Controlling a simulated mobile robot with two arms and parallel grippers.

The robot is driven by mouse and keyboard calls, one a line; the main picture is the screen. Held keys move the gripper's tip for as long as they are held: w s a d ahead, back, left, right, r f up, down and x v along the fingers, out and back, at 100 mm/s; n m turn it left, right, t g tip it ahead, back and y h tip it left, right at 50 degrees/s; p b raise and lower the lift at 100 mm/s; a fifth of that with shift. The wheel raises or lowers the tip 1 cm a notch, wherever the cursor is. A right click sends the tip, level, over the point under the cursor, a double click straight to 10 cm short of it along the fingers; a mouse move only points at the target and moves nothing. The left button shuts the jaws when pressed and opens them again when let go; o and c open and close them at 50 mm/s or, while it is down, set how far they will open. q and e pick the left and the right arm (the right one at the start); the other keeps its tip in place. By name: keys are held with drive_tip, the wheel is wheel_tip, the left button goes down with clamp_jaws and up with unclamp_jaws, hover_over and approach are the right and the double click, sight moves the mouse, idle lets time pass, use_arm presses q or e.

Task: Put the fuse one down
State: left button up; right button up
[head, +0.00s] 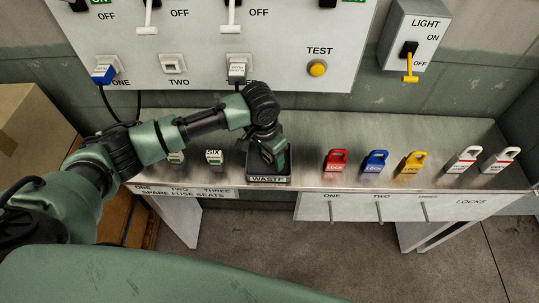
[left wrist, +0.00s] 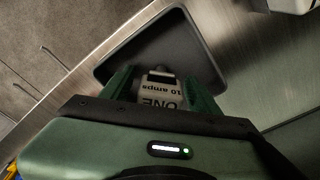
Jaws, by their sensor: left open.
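The fuse one (left wrist: 160,92), a pale block marked "ONE" and "10 amps", shows in the left wrist view between the green fingers of my left gripper (left wrist: 163,84). These fingers are open around it. The fuse is at the dark waste tray (left wrist: 205,52); I cannot tell whether its underside rests on the tray floor. In the head view my left gripper (head: 273,160) points down into the tray, labelled "WASTE" (head: 268,179), and hides the fuse. My right gripper is not in view.
Spare fuses, one marked "SIX" (head: 214,157), stand left of the tray. Red (head: 336,161), blue (head: 375,163) and yellow (head: 412,164) locks stand to its right, with two white ones (head: 465,160) farther along. The wall panel (head: 205,45) rises behind the bench.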

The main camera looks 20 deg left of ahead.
use_arm(q)
drive_tip(key=r, duration=0.2)
drive_tip(key=r+b, duration=0.1)
drive_tip(key=r, duration=0.4)
drive_tip(key=shift+s+a+r, duration=0.2)
drive_tip(key=shift+s+r, duration=0.1)
drive_tip(key=shift+s, duration=0.1)
